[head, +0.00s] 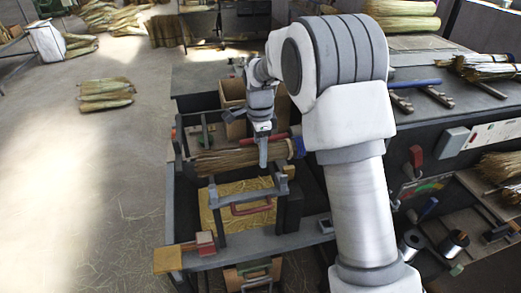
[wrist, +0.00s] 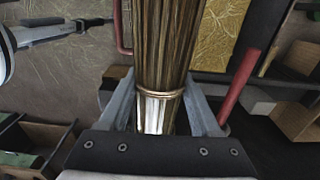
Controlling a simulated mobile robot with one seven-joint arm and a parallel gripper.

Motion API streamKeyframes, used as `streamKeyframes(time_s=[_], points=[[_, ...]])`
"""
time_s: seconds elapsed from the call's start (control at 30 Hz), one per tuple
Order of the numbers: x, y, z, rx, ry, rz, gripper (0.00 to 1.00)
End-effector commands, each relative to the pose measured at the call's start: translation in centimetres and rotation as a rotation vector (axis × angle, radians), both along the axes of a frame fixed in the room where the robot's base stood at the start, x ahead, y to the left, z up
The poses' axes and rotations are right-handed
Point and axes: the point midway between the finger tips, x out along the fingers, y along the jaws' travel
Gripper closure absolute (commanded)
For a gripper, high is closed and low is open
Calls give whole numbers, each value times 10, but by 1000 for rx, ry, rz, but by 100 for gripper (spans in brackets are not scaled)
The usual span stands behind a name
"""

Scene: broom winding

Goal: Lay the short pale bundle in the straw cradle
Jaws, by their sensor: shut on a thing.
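My gripper (head: 263,152) is shut on a straw bundle (head: 225,162), which lies level, left to right, in the head view. The wrist view shows the bundle (wrist: 168,45) between both fingers (wrist: 160,80), with a thin gold band around it and a whitish stretch near my palm. A dark frame with upright posts (head: 180,137), which looks like the cradle, stands at the bench's left side. The bundle is at this frame; I cannot tell whether it rests on it or hangs just above. My gripper hides part of the bundle's right end.
A red block (head: 205,243) sits on the front rail. An open brown box (head: 232,93) is behind. Bundles (head: 105,94) lie on the open floor at left.

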Motion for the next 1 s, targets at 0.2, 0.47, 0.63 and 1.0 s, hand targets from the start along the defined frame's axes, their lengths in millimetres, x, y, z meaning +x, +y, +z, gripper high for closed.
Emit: streamKeyframes(time_s=[0.2, 0.47, 0.63, 1.0], points=[[0, 0, -32, 0, 0, 0, 92], [0, 0, -60, 0, 0, 1, 92], [0, -1, -69, -1, -1, 1, 92], [0, 0, -69, -1, 0, 1, 92]])
